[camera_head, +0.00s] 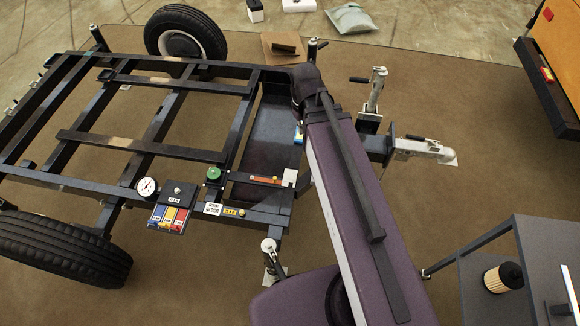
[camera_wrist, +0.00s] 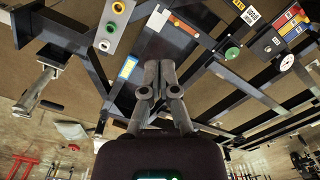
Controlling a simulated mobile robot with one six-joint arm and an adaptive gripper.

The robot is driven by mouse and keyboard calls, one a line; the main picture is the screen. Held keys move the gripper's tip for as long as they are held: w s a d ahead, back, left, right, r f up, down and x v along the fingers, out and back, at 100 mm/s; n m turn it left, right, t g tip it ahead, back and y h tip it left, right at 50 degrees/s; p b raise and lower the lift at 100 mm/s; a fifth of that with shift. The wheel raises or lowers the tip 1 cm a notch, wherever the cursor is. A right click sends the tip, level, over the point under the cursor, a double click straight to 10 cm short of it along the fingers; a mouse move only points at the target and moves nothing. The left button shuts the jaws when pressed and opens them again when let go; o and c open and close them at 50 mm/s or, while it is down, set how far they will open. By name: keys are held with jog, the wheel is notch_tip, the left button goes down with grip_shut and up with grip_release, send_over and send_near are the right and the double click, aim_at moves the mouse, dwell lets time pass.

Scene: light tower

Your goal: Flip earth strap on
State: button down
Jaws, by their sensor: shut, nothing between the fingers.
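I cannot tell for certain which control is the earth strap; no readable label names it. An orange-red bar (camera_head: 265,180) lies on the dark trailer frame, its right end at a pale block (camera_head: 290,177). The bar also shows in the wrist view (camera_wrist: 186,27), beside the pale block (camera_wrist: 157,20). A row of blue, yellow and red switches (camera_head: 168,217) sits left of it, with a green knob (camera_head: 213,174) between. My gripper (camera_wrist: 159,66) is shut and empty, apart from the bar and pale block in the wrist view. In the head view my arm hides it.
A round gauge (camera_head: 147,187) is beside the switch row. A tow coupling (camera_head: 430,149) and jack post (camera_head: 376,92) stand right. A grey cabinet (camera_head: 548,255) stands lower right.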

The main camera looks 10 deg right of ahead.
jog(key=w+d+f+n+g+b, duration=0.1)
jog(key=w+f+n+b, duration=0.55)
jog(key=f+b, duration=0.2)
jog(key=w+f+n+g+b, duration=0.1)
jog(key=w+f+n+b, duration=0.4)
jog(key=f+n+b, duration=0.3)
jog(key=n+g+y+b, duration=0.1)
jog(key=n+b, duration=1.2)
jog(key=b, duration=0.4)
send_near(290, 168)
jog(key=w+d+r, duration=0.2)
jog(key=w+r, duration=0.1)
jog(key=w, duration=0.1)
jog(key=shift+w+d+f+n+g+y+b, duration=0.3)
jog(key=shift+w+f+n+b, duration=0.2)
jog(key=shift+n, duration=0.25)
jog(key=b+x, duration=0.9)
jog(key=x, duration=0.1)
jog(key=shift+s+a+r, duration=0.1)
jog(key=shift+s+a, duration=0.15)
jog(key=shift+s, duration=0.35)
jog(key=shift+s+a, duration=0.25)
jog(key=shift+s, duration=0.35)
jog(key=shift+s+a+r, duration=0.1)
jog(key=shift+s+a, duration=0.15)
jog(key=shift+s, duration=0.35)
jog(key=shift+s+a, duration=0.1)
jog(key=shift+a, duration=0.05)
